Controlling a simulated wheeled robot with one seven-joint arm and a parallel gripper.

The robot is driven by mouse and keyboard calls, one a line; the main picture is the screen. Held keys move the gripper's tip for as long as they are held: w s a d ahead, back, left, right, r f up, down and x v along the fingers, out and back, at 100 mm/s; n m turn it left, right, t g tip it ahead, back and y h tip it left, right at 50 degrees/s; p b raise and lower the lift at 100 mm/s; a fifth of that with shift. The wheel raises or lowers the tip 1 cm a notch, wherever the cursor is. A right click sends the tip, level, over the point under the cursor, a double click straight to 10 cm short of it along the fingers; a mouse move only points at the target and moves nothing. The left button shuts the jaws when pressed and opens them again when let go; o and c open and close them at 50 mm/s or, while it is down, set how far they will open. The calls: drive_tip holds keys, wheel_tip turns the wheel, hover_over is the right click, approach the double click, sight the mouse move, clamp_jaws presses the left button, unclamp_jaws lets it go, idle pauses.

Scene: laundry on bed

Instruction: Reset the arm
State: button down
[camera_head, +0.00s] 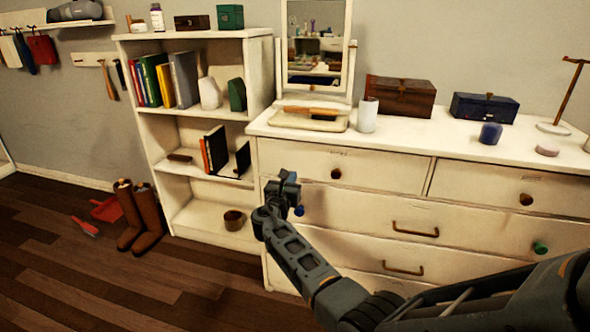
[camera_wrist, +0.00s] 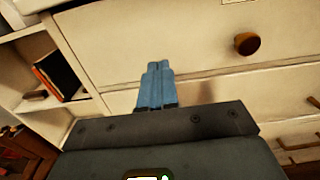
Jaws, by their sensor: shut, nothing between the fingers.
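My gripper (camera_head: 290,190) is at the end of my outstretched dark arm, in front of the left end of the white dresser (camera_head: 365,210). In the wrist view its two blue fingers (camera_wrist: 155,85) are together and hold nothing. They point toward the dresser's drawer fronts, below and left of a round brown knob (camera_wrist: 246,44). The gap between the fingertips and the drawer front cannot be judged exactly. In the head view a blue spot shows beside the gripper, in front of the drawers.
A white bookshelf (camera_head: 205,133) with books and a brown bowl (camera_head: 234,220) stands left of the dresser. Boots (camera_head: 140,215) and a red dustpan (camera_head: 106,209) are on the wooden floor. A mirror, boxes and a white cup (camera_head: 367,115) stand on the dresser top. The floor at front left is clear.

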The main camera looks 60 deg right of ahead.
drive_tip(key=v, duration=0.7)
drive_tip(key=shift+p, duration=0.35)
drive_tip(key=shift+a, duration=0.1)
drive_tip(key=s+a+f+m+t+y+p, duration=0.25)
drive_tip(key=s+a+f+y, duration=0.45)
drive_tip(key=s+a+f, duration=0.6)
drive_tip(key=s+a+m+t+y, duration=0.2)
drive_tip(key=s+a+m+y, duration=0.25)
drive_tip(key=s+a, duration=0.6)
drive_tip(key=s+a+r+m+t+y+p, duration=0.25)
drive_tip(key=s+a+r+m, duration=0.35)
drive_tip(key=s+a+r, duration=0.35)
drive_tip(key=s+a+r+m+y, duration=0.1)
drive_tip(key=s+r+m, duration=0.3)
drive_tip(key=r, duration=0.5)
drive_tip(key=s+r+m+t+y+p, duration=0.1)
drive_tip(key=s+r+m+y, duration=0.1)
drive_tip(key=s+r+m, duration=0.3)
wheel_tip(320, 180, up, 4)
drive_tip(key=shift+s+a+r+t, duration=0.1)
drive_tip(key=shift+s+a+t, duration=0.25)
drive_tip(key=shift+s, duration=0.35)
